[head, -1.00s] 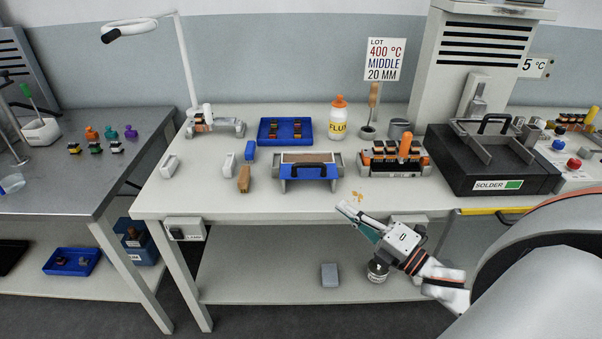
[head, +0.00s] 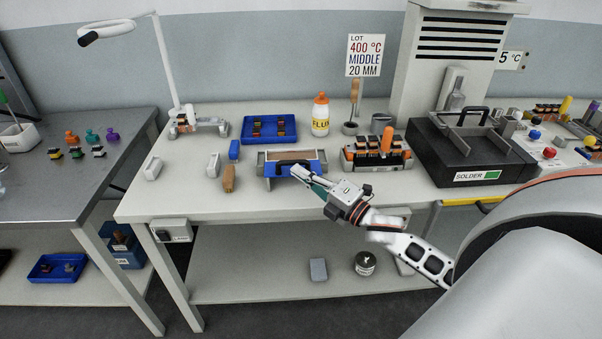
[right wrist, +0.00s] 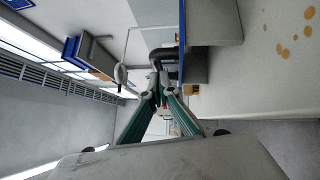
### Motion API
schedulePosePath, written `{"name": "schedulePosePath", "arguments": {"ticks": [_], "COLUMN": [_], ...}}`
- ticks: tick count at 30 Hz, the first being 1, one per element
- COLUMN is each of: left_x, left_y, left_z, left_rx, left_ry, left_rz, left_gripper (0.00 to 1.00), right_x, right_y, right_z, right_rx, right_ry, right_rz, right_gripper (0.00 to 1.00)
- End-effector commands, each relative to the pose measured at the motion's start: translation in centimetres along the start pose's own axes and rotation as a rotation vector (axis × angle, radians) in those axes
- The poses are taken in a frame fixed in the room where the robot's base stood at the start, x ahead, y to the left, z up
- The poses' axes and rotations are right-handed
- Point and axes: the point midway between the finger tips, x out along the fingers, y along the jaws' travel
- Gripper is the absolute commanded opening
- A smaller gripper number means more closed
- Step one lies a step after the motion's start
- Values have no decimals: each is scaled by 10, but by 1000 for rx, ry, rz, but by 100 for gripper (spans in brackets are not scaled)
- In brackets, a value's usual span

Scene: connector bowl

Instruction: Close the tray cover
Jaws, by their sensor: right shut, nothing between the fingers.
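A low tray (head: 262,164) with grey ends, a brown inside and a blue front panel (head: 276,170) stands near the bench's front edge in the head view. A black arched handle (head: 285,163) is at its front; I cannot tell clearly how the cover is set. My right gripper (head: 297,172) is shut and empty, its tips in front of the tray and close to the handle, covering part of the front. In the right wrist view the fingertips (right wrist: 157,80) meet just beside the black handle (right wrist: 163,60); contact cannot be told. My left gripper is not in view.
A connector fixture (head: 376,154) and a black solder unit (head: 470,150) with its own handle stand right of the tray. A blue parts tray (head: 269,138) and flux bottle (head: 320,115) stand behind. A brown block (head: 229,178) lies to the left.

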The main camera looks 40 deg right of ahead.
Motion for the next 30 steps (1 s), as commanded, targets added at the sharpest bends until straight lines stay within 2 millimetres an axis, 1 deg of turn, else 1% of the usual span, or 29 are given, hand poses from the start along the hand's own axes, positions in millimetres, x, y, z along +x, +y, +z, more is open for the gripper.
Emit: {"name": "schedulePosePath", "arguments": {"ticks": [11, 14, 21, 25, 30], "left_x": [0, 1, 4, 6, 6], "left_y": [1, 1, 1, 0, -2], "left_z": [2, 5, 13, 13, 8], "left_rx": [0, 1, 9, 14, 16], "left_ry": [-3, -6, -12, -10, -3], "left_rz": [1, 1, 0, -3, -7], "left_gripper": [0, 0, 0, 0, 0], "right_x": [2, 12, 44, 54, 58], "right_y": [-1, -4, -14, -17, -16], "right_z": [2, 11, 43, 54, 59], "right_rx": [0, -3, -3, -3, -1], "right_ry": [0, 0, 0, 0, -2], "right_rz": [0, 1, 0, -2, 0], "right_gripper": [0, 0, 0, 0, 0]}}
